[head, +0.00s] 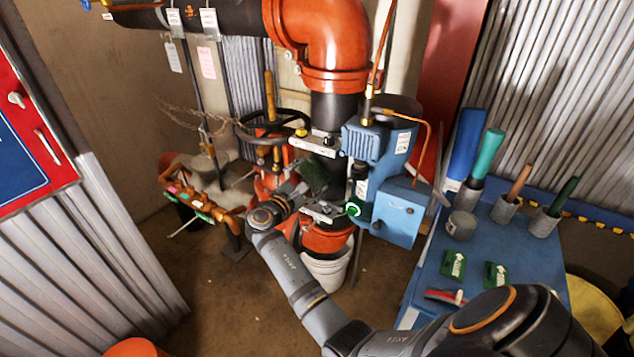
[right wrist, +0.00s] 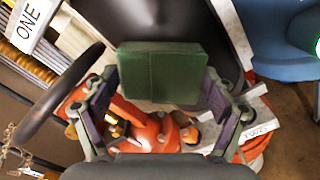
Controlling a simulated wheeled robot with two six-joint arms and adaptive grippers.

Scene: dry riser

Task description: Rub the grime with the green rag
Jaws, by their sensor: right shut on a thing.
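The green rag (right wrist: 160,72) shows in the right wrist view as a folded dark green pad between my fingers. In the head view it is a dark green patch (head: 315,176) in front of the riser. My right gripper (head: 310,192) is shut on it; its two fingers flank the rag in the right wrist view (right wrist: 161,93). The black pipe section (right wrist: 135,20) of the riser lies just behind the rag; I cannot tell whether they touch. I cannot make out the grime; the rag and gripper hide part of the pipe. My left gripper is not in view.
A black handwheel (head: 272,128) is left of the gripper. A blue machine (head: 386,165) stands close on its right. A white bucket (head: 327,270) is below. The blue table (head: 540,262) at right carries cups of handled tools and green pads.

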